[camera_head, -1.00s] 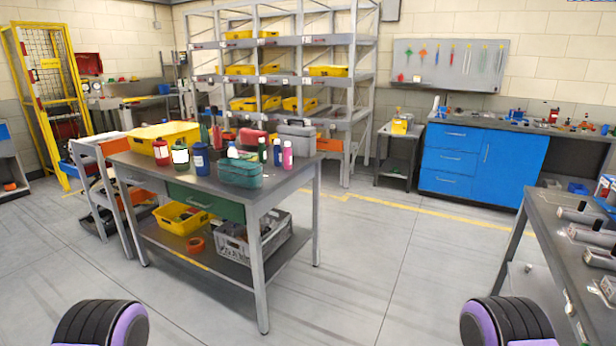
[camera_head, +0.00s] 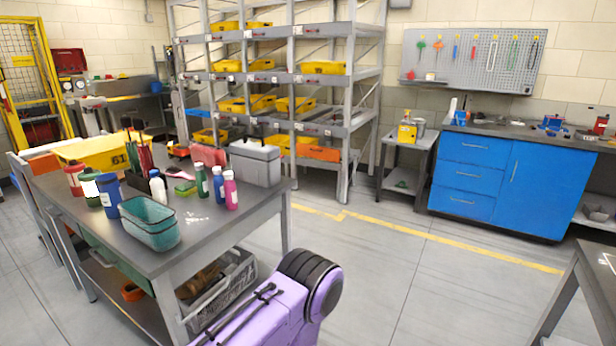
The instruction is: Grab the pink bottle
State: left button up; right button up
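The pink bottle (camera_head: 230,190) stands upright on the grey work table (camera_head: 200,225), near its right edge. A blue-and-white bottle (camera_head: 218,186) stands close on its left, and a dark green bottle (camera_head: 202,181) is just beyond that. The pink bottle is fully visible from its cap to its base. A purple and black link of my arm shows at the bottom middle, in front of the table's right end and apart from the bottle. Neither of my grippers is in view.
A teal basket (camera_head: 150,225) stands left of the pink bottle, and a grey toolbox (camera_head: 255,163) behind it. Blue and red bottles and a yellow bin (camera_head: 95,153) are farther left. A grey crate (camera_head: 225,285) sits on the lower shelf. Floor right of the table is clear.

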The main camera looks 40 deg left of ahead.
aim_at(229, 186)
jog(key=u, duration=0.05)
jog(key=i, duration=1.3)
jog(key=u, duration=0.85)
jog(key=i, duration=0.75)
jog(key=u, duration=0.85)
